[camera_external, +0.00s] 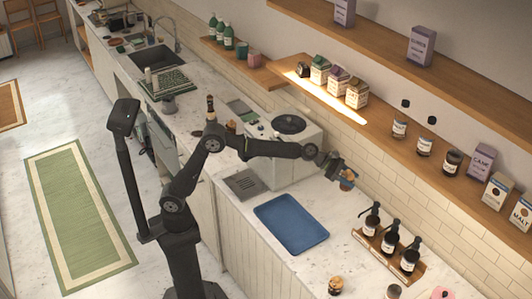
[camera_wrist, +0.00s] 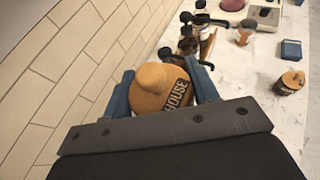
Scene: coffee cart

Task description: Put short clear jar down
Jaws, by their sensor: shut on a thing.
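A jar with a round tan lid and a dark label reading "HOUSE" (camera_wrist: 178,94) is between the blue fingers of my gripper (camera_wrist: 162,88). The fingers are shut on its sides; the lid faces the wrist camera and hides most of the body, so I cannot tell whether it is clear. In the external view my gripper (camera_external: 343,177) holds the jar (camera_external: 347,184) above the counter, near the tiled wall, behind and right of the blue tray (camera_external: 291,223). The jar is in the air, clear of the tray.
A wooden rack (camera_external: 365,241) with several dark pump bottles stands to the right. Another lidded jar (camera_external: 335,285) is at the front counter edge. The shelf (camera_external: 385,123) with cartons and jars overhangs behind my gripper. Bare counter (camera_external: 335,250) lies between tray and rack.

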